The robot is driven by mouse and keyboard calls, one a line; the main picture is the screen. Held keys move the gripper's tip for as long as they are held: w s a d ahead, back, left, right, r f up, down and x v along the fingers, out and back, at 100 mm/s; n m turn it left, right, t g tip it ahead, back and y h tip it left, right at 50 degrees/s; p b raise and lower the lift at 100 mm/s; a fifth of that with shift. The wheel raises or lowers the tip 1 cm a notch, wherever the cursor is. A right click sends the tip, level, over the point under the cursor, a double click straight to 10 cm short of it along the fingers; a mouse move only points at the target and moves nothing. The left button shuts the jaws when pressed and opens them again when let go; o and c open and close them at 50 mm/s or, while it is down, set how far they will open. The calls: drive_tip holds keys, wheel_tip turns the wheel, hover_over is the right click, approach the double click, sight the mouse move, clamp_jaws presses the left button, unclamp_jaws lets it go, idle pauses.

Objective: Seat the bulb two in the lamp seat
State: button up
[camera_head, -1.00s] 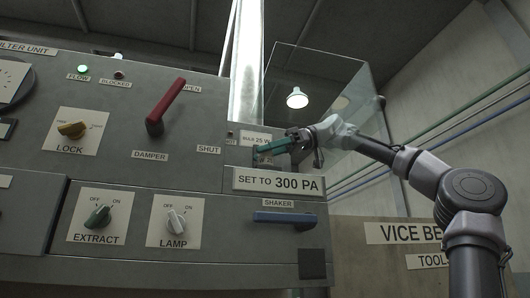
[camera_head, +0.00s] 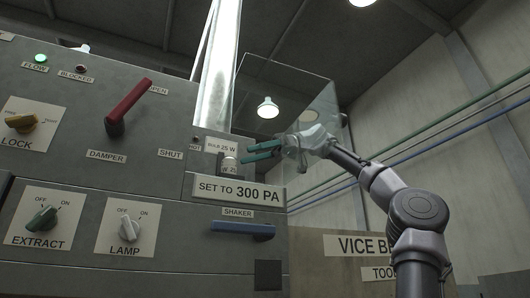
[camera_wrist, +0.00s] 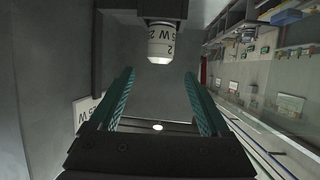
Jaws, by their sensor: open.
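Bulb two is a white cylinder (camera_wrist: 161,44) marked "2" and "25 W". In the wrist view its one end is in or against a dark round holder (camera_wrist: 163,9), likely the lamp seat; I cannot tell how deep it sits. In the head view the bulb (camera_head: 229,163) shows small below the bulb label, at the panel's right edge. My gripper (camera_head: 246,153) points left at it with green fingers apart. In the wrist view the open, empty gripper (camera_wrist: 160,82) has the bulb beyond its fingertips, not touching.
The grey panel carries a red damper lever (camera_head: 128,107), a blue shaker handle (camera_head: 243,230) and a lamp knob (camera_head: 129,228). A clear pane (camera_head: 300,100) stands behind my gripper. A shelf with several items (camera_wrist: 270,60) is at right in the wrist view.

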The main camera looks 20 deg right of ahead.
drive_tip(key=shift+v, duration=2.35)
